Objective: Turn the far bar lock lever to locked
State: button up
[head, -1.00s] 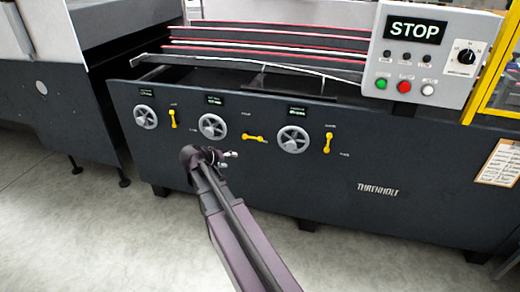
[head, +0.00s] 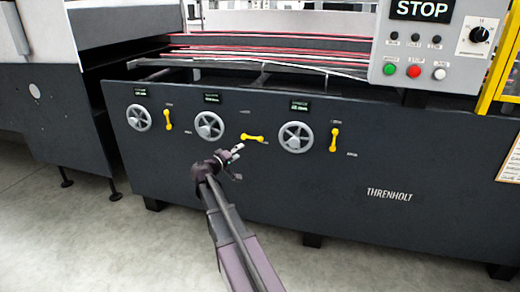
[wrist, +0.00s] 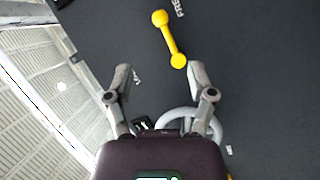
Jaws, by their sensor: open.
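Three yellow lock levers sit on the dark machine front, each right of a grey handwheel. The left lever (head: 168,120) and right lever (head: 334,139) stand upright; the middle lever (head: 253,138) lies nearly level. I cannot tell from the labels which one is the far bar's. My gripper (head: 238,163) is open and empty, below and left of the middle lever in the head view. In the wrist view a yellow lever (wrist: 169,39), seemingly the middle one, lies ahead of my open fingers (wrist: 160,70), its near end by the right fingertip. No contact shows.
Grey handwheels (head: 209,126) stick out beside the levers; one handwheel (wrist: 208,122) shows behind my fingers in the wrist view. A control box (head: 425,45) reading STOP hangs at the upper right. The floor (head: 120,240) in front of the machine looks clear.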

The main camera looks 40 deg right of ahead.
aim_at(258, 140)
jog(key=shift+w+d+f, duration=0.25)
jog(key=shift+w, duration=0.05)
jog(key=shift+d, duration=0.1)
jog(key=x, duration=1.3)
jog(key=shift+w+d+r, duration=0.15)
jog(key=shift+d+r, duration=0.05)
jog(key=shift+d, duration=0.1)
grip_shut()
